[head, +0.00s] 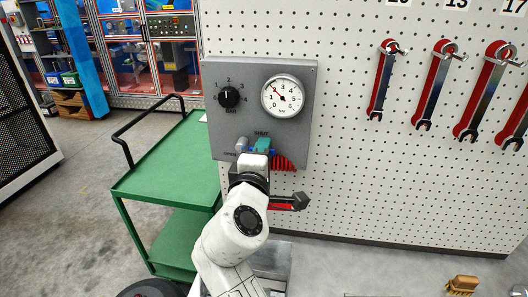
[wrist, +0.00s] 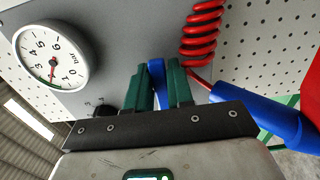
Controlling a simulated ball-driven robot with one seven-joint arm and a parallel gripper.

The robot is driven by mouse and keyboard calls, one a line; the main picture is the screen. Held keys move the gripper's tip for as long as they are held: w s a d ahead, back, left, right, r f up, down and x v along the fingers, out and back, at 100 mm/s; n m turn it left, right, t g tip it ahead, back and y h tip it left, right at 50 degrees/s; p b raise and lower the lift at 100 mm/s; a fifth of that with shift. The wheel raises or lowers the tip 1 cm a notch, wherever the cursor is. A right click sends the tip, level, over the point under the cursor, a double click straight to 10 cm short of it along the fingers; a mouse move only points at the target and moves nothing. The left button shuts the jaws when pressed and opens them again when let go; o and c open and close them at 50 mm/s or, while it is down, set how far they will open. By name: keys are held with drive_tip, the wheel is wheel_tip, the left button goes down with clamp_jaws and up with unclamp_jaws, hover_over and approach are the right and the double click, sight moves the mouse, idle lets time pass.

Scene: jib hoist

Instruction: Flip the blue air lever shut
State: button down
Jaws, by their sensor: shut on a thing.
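The blue air lever (wrist: 157,80) stands between the two green fingers of my gripper (wrist: 158,88) in the wrist view. The fingers are closed on it from both sides. In the head view my gripper (head: 262,145) is at the lower part of the grey panel (head: 248,108), just under the word SHUT. The word OPEN is to its left, partly covered. My gripper and wrist hide most of the lever in the head view, so I cannot tell its exact angle there.
A pressure gauge (head: 283,95) and a black knob (head: 229,97) sit on the panel above. A red coiled hose (wrist: 202,32) hangs close beside the fingers. A green cart (head: 170,165) stands to the left. Wrenches (head: 432,85) hang on the pegboard at right.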

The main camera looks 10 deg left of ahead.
drive_tip(key=c, duration=1.1)
unclamp_jaws()
drive_tip(key=s, duration=0.3)
drive_tip(key=s+b, duration=0.1)
drive_tip(key=s, duration=0.3)
drive_tip(key=s+b, duration=0.1)
drive_tip(key=s, duration=0.3)
drive_tip(key=shift+a, duration=0.25)
